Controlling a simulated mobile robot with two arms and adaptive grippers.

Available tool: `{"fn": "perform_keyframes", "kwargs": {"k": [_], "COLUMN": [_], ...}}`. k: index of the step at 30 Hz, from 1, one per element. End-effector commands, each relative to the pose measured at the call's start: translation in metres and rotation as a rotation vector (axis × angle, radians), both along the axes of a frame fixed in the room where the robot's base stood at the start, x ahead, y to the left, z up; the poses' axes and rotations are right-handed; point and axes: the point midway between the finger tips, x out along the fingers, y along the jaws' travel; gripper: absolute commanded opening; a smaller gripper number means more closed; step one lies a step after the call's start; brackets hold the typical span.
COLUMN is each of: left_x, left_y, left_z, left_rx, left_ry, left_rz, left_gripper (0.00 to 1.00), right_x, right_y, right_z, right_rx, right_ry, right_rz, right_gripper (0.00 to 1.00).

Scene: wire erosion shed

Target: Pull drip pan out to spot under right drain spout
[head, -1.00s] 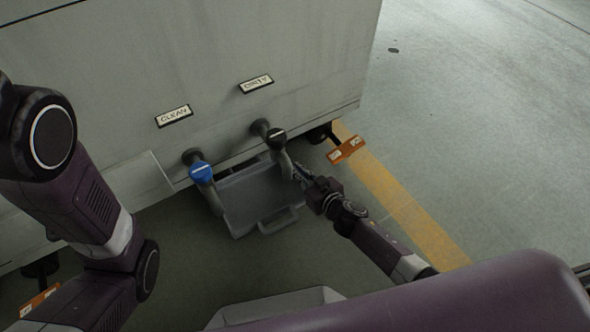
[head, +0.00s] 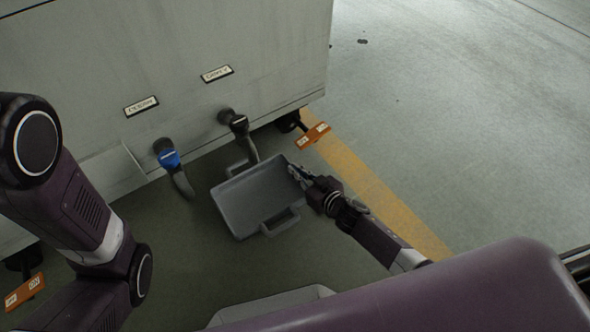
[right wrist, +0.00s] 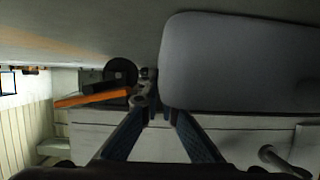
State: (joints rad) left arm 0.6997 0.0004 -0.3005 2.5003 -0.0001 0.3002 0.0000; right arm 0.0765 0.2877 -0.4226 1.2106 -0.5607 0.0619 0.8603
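The grey drip pan (head: 240,205) lies on the floor in front of the machine, mostly clear of its lower edge. It has a loop handle at the front and one at the back. The right drain spout (head: 248,143), with a black grip, hangs by the pan's back edge; whether its end is over the pan I cannot tell. My right gripper (head: 296,173) is at the pan's right rim. In the right wrist view its fingers (right wrist: 164,110) close on the rim of the pan (right wrist: 240,60). My left gripper is out of view; only the left arm shows.
The left drain spout (head: 170,160), with a blue grip, hangs left of the pan. The pale machine (head: 110,60) stands behind. An orange foot plate (head: 313,136) and a yellow floor stripe (head: 365,185) are at the right. The floor left of the pan is clear.

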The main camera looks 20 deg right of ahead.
Motion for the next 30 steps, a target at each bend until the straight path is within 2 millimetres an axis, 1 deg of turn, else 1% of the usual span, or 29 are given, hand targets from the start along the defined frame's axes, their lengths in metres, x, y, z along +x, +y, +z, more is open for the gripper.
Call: {"fn": "perform_keyframes", "kwargs": {"k": [11, 12, 17, 26, 30], "left_x": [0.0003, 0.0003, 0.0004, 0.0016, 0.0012], "left_y": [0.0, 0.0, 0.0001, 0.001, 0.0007], "left_z": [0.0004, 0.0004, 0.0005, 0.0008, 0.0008], "left_rx": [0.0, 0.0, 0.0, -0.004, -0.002], "left_ry": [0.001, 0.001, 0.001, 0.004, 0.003], "left_rz": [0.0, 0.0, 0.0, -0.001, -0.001], "left_gripper": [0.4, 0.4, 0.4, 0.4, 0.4], "right_x": [-0.0004, -0.0004, -0.0004, -0.0008, -0.0079], "right_y": [-0.001, -0.001, -0.0009, -0.0008, -0.0038], "right_z": [-0.0004, -0.0004, -0.0003, 0.0002, 0.0019], "right_rx": [-0.001, -0.001, -0.001, 0.0, 0.0], "right_ry": [0.001, 0.001, 0.0, 0.0, 0.001], "right_rz": [0.0, 0.0, 0.0, 0.0, 0.0], "right_gripper": [0.0, 0.06, 0.24, 0.25, 0.25]}}
